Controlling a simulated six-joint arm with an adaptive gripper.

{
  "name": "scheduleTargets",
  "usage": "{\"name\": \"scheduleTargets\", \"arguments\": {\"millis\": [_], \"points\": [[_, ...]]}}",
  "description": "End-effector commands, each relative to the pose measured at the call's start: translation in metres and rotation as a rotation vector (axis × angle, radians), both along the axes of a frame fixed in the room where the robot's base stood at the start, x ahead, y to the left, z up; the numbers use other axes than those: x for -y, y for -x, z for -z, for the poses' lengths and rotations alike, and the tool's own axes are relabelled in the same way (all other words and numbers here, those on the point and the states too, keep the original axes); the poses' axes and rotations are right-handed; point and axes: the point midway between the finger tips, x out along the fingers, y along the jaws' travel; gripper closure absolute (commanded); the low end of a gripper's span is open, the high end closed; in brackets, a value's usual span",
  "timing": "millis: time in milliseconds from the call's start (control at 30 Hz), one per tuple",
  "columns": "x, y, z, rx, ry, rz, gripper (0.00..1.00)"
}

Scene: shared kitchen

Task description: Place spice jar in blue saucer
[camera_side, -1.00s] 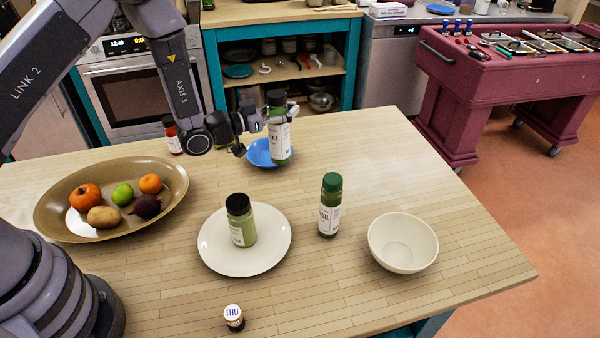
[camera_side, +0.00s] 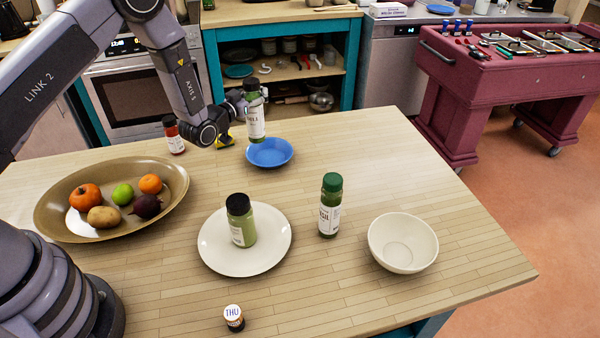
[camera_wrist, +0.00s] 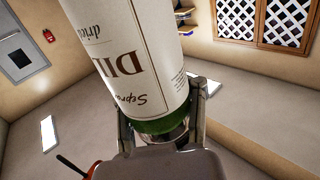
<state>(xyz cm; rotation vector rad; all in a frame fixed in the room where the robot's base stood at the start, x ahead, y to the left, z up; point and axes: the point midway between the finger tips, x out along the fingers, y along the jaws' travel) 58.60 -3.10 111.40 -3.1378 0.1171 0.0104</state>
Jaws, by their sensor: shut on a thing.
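A green spice jar (camera_side: 256,121) with a dark cap and a white label is held upright in the air by my gripper (camera_side: 247,104). Its lower end shows just above the back left rim of the blue saucer (camera_side: 271,153), with no contact visible. The saucer lies empty on the table. In the wrist view the jar (camera_wrist: 130,50) fills the upper middle, its label beginning "DI", between the two fingers of my gripper (camera_wrist: 160,128). The saucer is not in the wrist view.
A red-filled jar (camera_side: 174,136) stands left of the saucer. A brown platter (camera_side: 60,220) of produce is at left. A white plate (camera_side: 270,258) bears a green jar (camera_side: 241,222). A green-capped bottle (camera_side: 330,208), white bowl (camera_side: 403,243) and small jar (camera_side: 233,318) stand nearer.

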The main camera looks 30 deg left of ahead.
Motion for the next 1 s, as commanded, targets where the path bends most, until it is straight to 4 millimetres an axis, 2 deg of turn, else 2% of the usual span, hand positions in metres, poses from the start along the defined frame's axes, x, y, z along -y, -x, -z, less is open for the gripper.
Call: {"name": "scheduleTargets", "arguments": {"millis": [33, 200, 367, 433, 600, 1000], "points": [[0.001, -0.008, 0.015, -0.005, 0.000, 0.001, 1.00], [0.002, -0.030, 0.040, -0.002, 0.000, 0.001, 1.00], [0.003, -0.039, 0.050, -0.003, 0.000, 0.001, 1.00], [0.003, -0.044, 0.057, -0.003, 0.000, 0.002, 1.00], [0.003, -0.042, 0.082, -0.005, 0.000, 0.002, 1.00], [0.003, -0.042, 0.087, -0.003, 0.000, 0.002, 1.00]]}}
